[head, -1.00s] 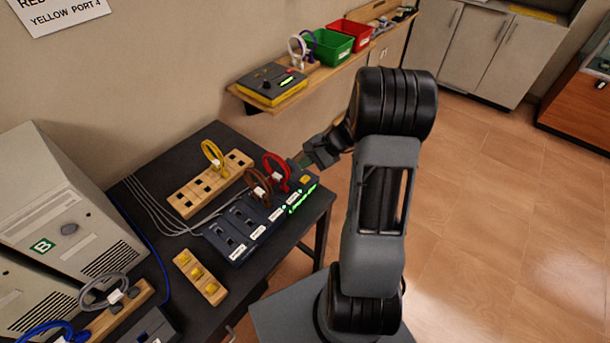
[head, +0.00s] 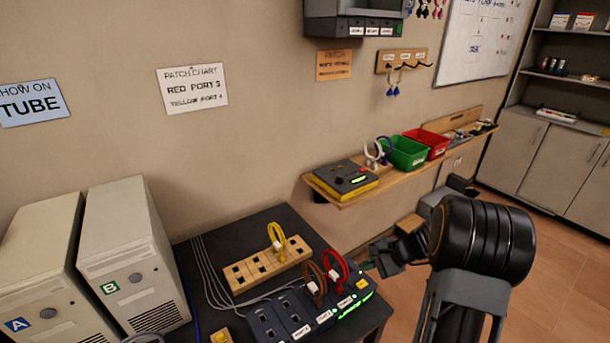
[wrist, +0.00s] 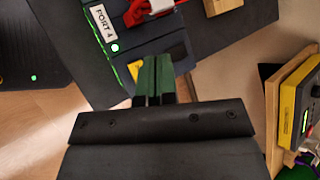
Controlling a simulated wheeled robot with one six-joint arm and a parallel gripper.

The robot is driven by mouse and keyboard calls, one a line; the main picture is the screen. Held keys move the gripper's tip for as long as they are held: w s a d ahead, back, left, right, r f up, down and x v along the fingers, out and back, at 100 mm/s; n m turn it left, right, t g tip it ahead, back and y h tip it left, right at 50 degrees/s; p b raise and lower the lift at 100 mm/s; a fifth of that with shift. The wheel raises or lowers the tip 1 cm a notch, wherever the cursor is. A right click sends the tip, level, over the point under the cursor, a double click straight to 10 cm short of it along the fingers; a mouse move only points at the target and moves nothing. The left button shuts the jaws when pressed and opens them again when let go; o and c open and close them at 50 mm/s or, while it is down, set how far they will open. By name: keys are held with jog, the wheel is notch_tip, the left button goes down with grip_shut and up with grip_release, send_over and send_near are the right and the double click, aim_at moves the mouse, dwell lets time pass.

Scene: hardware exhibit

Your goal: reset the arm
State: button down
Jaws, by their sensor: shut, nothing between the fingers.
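My gripper (head: 371,265) is at the right end of the black port panel (head: 290,318), just off its edge in the head view. In the wrist view, my gripper (wrist: 158,75) shows two green fingertips pressed together with nothing between them. The fingertips appear over or close to the panel's end, near a yellow patch; I cannot tell whether they touch it. The panel's port 4 label (wrist: 101,21) and a lit green light show there. A red cable loop (head: 337,268) and a brown cable loop (head: 313,281) stand plugged in the panel.
A wooden socket block (head: 243,275) with a yellow loop (head: 277,238) lies behind the panel. A wall shelf (head: 345,203) holds a grey and yellow box (head: 346,179), a green bin (head: 405,153) and a red bin (head: 432,141). Computer towers (head: 130,260) stand left. Floor is open at right.

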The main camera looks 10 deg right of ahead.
jog(key=shift+s+d+f+n+g+h, duration=0.1)
jog(key=shift+s+f+n+g+h, duration=0.1)
jog(key=shift+s+f+g, duration=0.35)
jog(key=shift+s+f+n+g+h, duration=0.2)
jog(key=shift+s+f, duration=0.1)
jog(key=shift+s, duration=0.4)
jog(key=s+a+r+n+t+h, duration=0.1)
jog(key=s+a+r+n+h, duration=0.2)
jog(key=s+r+n, duration=0.3)
jog(key=s+a+r+n+t+h, duration=0.1)
jog(key=s+a+r+n+h, duration=0.3)
jog(key=r, duration=0.5)
jog(key=s+a+n, duration=0.2)
jog(key=s+n, duration=0.1)
jog(key=shift+a+r+h, duration=0.3)
jog(key=shift+r, duration=0.1)
